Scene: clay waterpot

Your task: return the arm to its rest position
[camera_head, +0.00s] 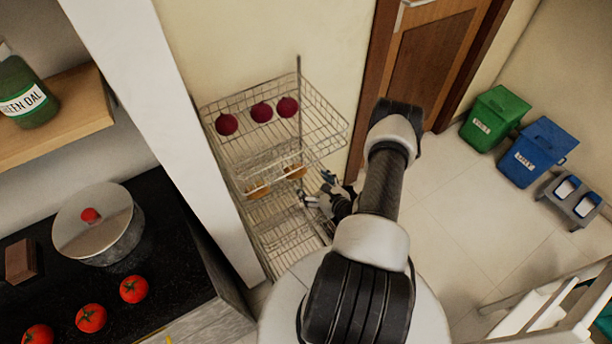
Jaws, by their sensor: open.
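My arm (380,190) rises from the bottom middle of the head view and bends back down at its far end. My gripper (318,195) is partly hidden behind the arm, in front of the lower baskets of a wire rack (240,160). Its fingers are open, and I see nothing held between them. From this angle I cannot tell whether the gripper touches the rack.
The rack holds dark red onions (261,112) on top. Left is a black counter (60,265) with a lidded pot (112,245) and tomatoes (134,289). Green (495,118) and blue bins (538,152) stand right. The tiled floor (450,210) between is open.

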